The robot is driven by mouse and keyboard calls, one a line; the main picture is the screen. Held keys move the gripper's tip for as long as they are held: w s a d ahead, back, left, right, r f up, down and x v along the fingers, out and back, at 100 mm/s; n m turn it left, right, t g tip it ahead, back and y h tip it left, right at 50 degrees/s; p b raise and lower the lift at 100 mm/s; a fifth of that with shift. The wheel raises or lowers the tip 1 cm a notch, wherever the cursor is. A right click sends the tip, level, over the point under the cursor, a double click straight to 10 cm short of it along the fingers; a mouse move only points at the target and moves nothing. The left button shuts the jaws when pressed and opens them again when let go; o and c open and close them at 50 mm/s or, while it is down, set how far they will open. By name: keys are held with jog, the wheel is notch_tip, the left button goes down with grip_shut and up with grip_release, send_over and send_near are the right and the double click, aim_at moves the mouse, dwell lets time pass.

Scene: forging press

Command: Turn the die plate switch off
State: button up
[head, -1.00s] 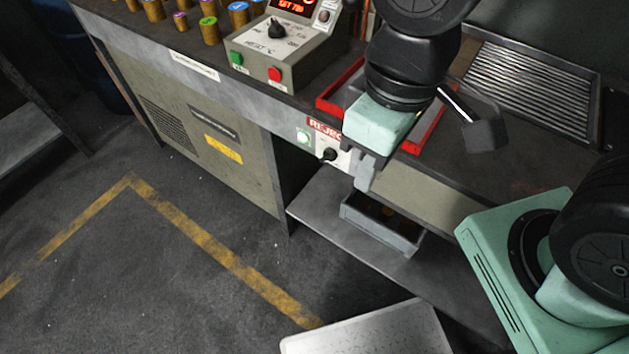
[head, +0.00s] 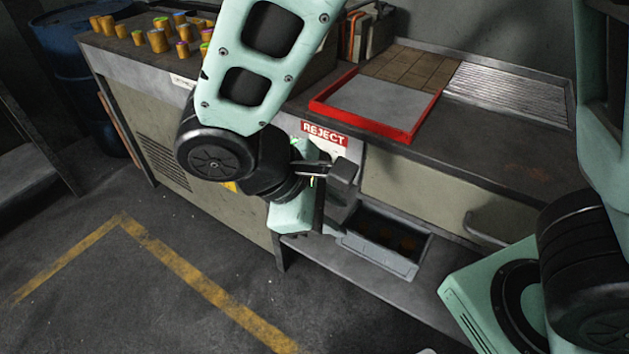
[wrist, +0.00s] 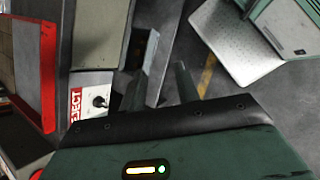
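A black knob (wrist: 100,101) sits on a pale plate beside the red REJECT label in the wrist view. I cannot read any name for it. In the head view my arm and gripper hide the knob, and the REJECT label (head: 324,134) shows just above.
A red-rimmed tray (head: 365,125) lies on the bench above the label. A grey bin (head: 385,262) stands on the lower shelf, close to my fingers. A drawer handle (head: 485,228) sticks out at right. Several brass-coloured cylinders (head: 157,40) stand at the far left. The floor in front is open.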

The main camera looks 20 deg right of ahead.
jog(key=w+a+f+n+t+h+b, duration=0.4)
jog(key=w+a+f+t+h+b, duration=0.3)
jog(key=w+a+f+t+b, duration=0.3)
jog(key=w+d+t, duration=0.1)
jog(key=w+d, duration=0.9)
jog(key=d, duration=0.5)
jog(key=shift+f+b, duration=0.3)
jog(key=shift+b, duration=0.1)
jog(key=shift+d, duration=0.1)
grip_shut()
